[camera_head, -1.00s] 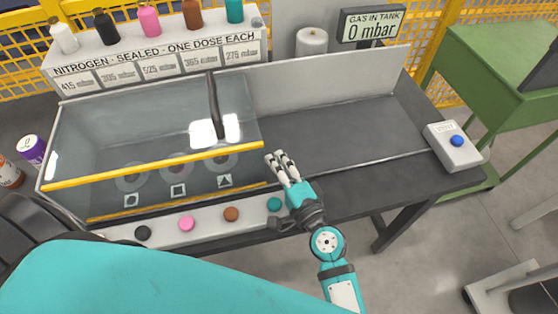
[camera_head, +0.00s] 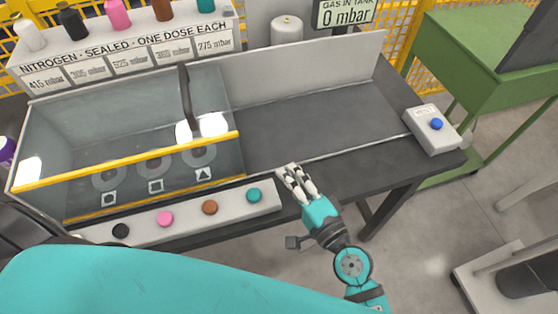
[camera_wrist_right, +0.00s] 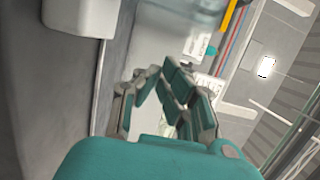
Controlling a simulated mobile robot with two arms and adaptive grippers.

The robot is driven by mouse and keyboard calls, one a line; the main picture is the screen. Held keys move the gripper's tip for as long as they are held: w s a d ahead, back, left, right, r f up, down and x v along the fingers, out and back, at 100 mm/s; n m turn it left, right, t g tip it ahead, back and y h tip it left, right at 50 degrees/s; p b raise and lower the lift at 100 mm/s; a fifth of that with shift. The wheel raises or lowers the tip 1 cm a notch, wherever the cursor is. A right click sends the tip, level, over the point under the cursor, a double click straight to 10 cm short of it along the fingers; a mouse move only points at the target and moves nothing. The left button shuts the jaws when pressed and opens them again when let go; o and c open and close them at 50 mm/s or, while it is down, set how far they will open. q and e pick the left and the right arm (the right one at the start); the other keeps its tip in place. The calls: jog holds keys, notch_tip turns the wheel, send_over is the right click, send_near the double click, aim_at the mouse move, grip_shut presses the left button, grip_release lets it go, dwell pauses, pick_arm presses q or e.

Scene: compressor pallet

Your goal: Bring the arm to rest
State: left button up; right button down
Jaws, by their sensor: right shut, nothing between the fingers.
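My right gripper (camera_head: 289,172) is teal with pale and black fingers, and its fingers are together with nothing between them. In the head view it is over the front edge of the dark workbench (camera_head: 335,120), just right of the teal button (camera_head: 254,195) on the button strip, apart from it. The fingers also show in the right wrist view (camera_wrist_right: 167,88). My left gripper is not in view; a large teal part of me fills the lower left of the head view.
A glass-fronted case (camera_head: 110,165) with a yellow rail stands left on the bench. A grey box (camera_head: 433,130) with a blue button sits at the right end. The gauge (camera_head: 345,11) reads 0 mbar. A green cabinet (camera_head: 478,45) stands to the right. The bench middle is bare.

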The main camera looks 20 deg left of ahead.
jog(key=shift+v, duration=0.85)
jog(key=shift+w+d, duration=0.1)
jog(key=shift+w, duration=0.05)
